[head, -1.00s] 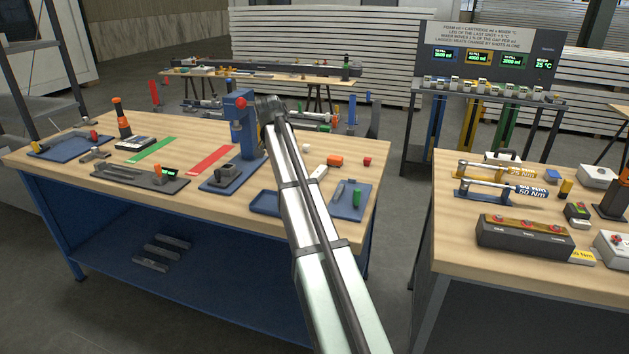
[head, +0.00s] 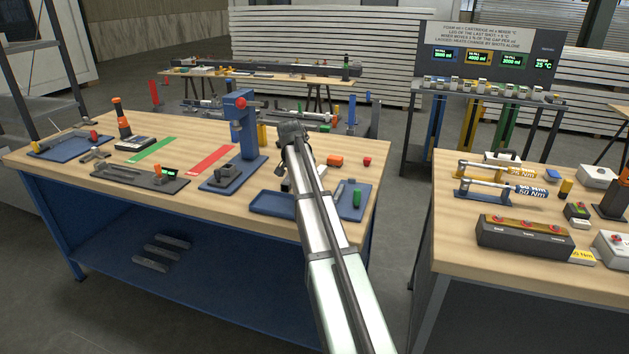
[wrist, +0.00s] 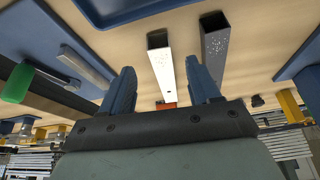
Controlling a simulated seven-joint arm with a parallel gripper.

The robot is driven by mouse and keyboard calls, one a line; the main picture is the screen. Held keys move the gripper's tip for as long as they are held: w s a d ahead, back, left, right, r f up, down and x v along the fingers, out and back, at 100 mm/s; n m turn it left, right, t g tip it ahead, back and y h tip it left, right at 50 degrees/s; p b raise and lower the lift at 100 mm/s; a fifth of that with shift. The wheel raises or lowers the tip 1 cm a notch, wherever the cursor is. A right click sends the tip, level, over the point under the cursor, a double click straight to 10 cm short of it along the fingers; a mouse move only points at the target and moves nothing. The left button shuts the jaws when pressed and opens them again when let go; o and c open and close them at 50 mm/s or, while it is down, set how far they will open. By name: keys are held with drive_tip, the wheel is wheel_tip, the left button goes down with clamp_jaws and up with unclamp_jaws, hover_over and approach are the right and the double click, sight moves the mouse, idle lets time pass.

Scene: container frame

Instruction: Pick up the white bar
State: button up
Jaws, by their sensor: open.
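The white bar (wrist: 161,62) is a hollow square tube with a dark open end, lying on the wooden bench. In the wrist view it shows between the two blue fingers of my gripper (wrist: 160,66), which is open, with a gap to each side. A dark grey bar (wrist: 214,45) lies to its right, close to the right finger. In the head view my arm hides the white bar for the most part, and the fingers are hard to make out.
A blue tray (head: 271,205) lies near the bench's front edge. A blue press stand (head: 243,130) rises left of my arm. An orange block (head: 335,160), a red block (head: 367,161) and a green-handled tool (head: 357,196) are to the right.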

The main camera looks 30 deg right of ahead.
drive_tip(key=shift+x, duration=2.6)
drive_tip(key=shift+w, duration=0.1)
drive_tip(key=shift+c, duration=0.3)
drive_tip(key=shift+r, duration=0.1)
drive_tip(key=c, duration=1)
